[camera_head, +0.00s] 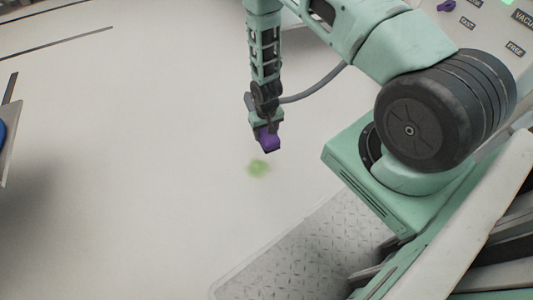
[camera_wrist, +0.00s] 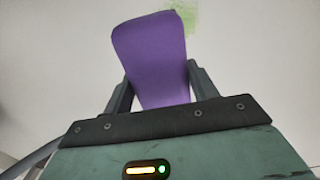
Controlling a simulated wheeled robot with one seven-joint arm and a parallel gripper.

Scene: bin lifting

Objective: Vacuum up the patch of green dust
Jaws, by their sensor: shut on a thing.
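A patch of green dust (camera_head: 258,168) lies on the pale floor in the head view. Part of it also shows at the top of the wrist view (camera_wrist: 187,14), partly hidden behind a purple vacuum nozzle. My gripper (camera_head: 266,127) is shut on the purple nozzle (camera_head: 269,142), which points down, just above the patch in the picture. In the wrist view the nozzle (camera_wrist: 150,60) sits between the two dark fingers. I cannot tell whether the nozzle touches the floor. A grey hose (camera_head: 318,87) runs from near the gripper up to the right.
A panel at the top right bears the labels VACUUM, FAST and FREE, with a purple knob (camera_head: 446,6). A patterned metal plate (camera_head: 300,258) lies at the lower middle. A dark-edged object with blue (camera_head: 8,130) stands at the far left. The floor left of the dust is clear.

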